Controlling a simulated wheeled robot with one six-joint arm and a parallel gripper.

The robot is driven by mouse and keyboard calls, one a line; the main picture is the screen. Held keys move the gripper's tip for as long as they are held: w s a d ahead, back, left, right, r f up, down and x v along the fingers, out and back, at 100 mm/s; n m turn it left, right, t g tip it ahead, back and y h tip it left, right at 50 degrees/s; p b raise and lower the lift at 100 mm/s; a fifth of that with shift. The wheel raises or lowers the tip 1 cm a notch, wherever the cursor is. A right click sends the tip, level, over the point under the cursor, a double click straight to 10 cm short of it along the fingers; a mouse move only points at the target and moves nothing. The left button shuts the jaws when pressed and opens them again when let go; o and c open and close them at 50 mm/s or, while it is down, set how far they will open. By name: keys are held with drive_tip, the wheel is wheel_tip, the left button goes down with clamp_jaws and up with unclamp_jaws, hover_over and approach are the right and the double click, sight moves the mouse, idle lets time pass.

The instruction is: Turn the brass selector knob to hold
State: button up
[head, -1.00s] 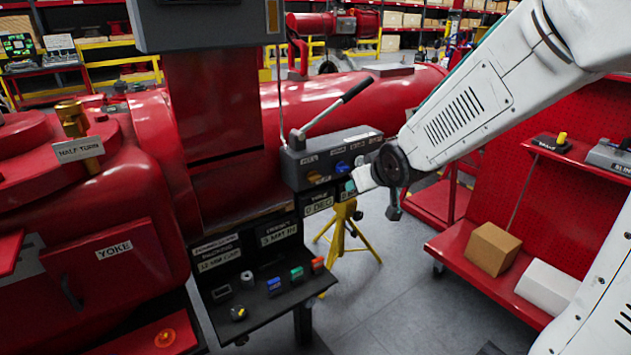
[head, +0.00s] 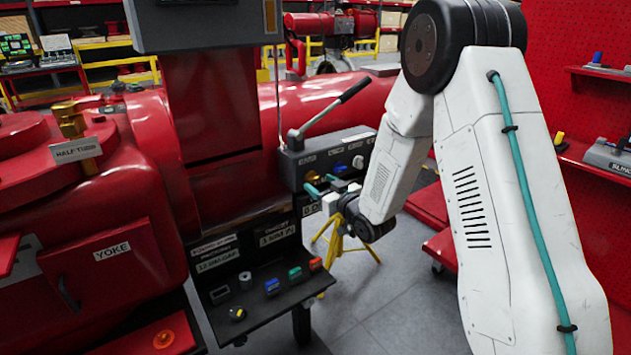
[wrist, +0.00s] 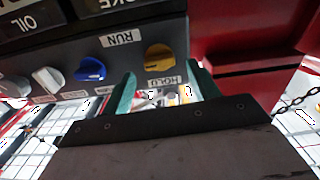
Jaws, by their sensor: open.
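The brass selector knob (head: 310,176) is at the left end of the row on the dark control box (head: 330,152). In the wrist view the brass knob (wrist: 159,57) lies beyond my fingertips, with an upside-down RUN label (wrist: 123,40) above left and a HOLD label (wrist: 161,82) below. Its bar looks roughly level in that view; which label it points to is unclear. My gripper (head: 320,184) is open just in front of the box. Its teal fingers (wrist: 162,76) stand apart on either side of the HOLD label, with no visible contact with the knob.
A blue knob (wrist: 89,69) and a pale knob (wrist: 48,79) sit beside the brass one. A grey lever (head: 338,101) rises from the box top. Below is a shelf (head: 262,309) with small coloured blocks. Red machinery (head: 110,190) fills the left.

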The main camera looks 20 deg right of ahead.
sight(314, 179)
drive_tip(key=shift+x, duration=1.6)
drive_tip(key=c, duration=1)
